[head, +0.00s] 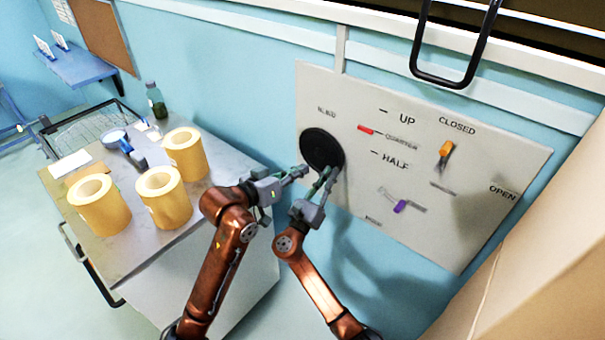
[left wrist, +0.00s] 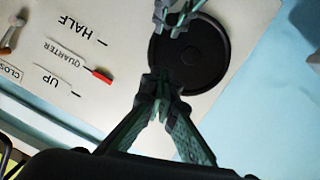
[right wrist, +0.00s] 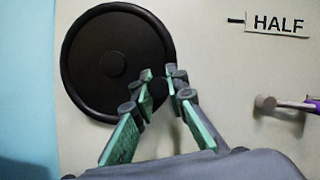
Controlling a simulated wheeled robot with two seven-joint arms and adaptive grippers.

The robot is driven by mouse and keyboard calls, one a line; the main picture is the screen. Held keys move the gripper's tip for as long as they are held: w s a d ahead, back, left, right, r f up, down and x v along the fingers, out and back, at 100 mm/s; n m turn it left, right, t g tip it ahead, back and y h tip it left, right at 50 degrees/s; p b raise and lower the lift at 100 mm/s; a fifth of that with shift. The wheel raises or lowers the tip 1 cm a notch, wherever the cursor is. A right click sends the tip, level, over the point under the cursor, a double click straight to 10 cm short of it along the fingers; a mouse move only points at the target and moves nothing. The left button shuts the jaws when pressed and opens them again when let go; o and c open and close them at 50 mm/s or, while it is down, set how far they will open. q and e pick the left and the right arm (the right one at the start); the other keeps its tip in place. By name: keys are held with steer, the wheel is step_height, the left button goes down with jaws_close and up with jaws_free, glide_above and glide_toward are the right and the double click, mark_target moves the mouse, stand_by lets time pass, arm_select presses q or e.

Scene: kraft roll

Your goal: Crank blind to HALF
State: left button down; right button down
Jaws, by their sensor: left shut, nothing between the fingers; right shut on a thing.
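The black round crank disc (head: 321,149) is on the left of the pale wall panel (head: 480,235). My right gripper (head: 331,176) is shut on the small dark crank knob (right wrist: 158,90), at the disc's lower right in the right wrist view. My left gripper (head: 303,171) is shut and empty in front of the disc's lower left side; whether it touches the disc is unclear. The red pointer (head: 366,129) is level with the QUARTER mark (head: 400,143), below UP (head: 407,119) and above HALF (head: 396,160). It also shows in the left wrist view (left wrist: 102,76).
An orange-tipped lever (head: 446,148) and a purple-tipped lever (head: 400,207) sit on the panel to the right. Several yellow rolls (head: 158,196) and a green bottle (head: 155,100) stand on the cart at left. A cardboard-coloured block (head: 545,270) fills the lower right.

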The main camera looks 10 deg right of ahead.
steer(key=shift+d, duration=0.1)
arm_select(q)
steer(key=w+d+f, duration=0.3)
steer(key=d+f, duration=0.2)
steer(key=d, duration=0.2)
steer(key=shift+f, duration=0.35)
steer(key=shift+w, duration=0.1)
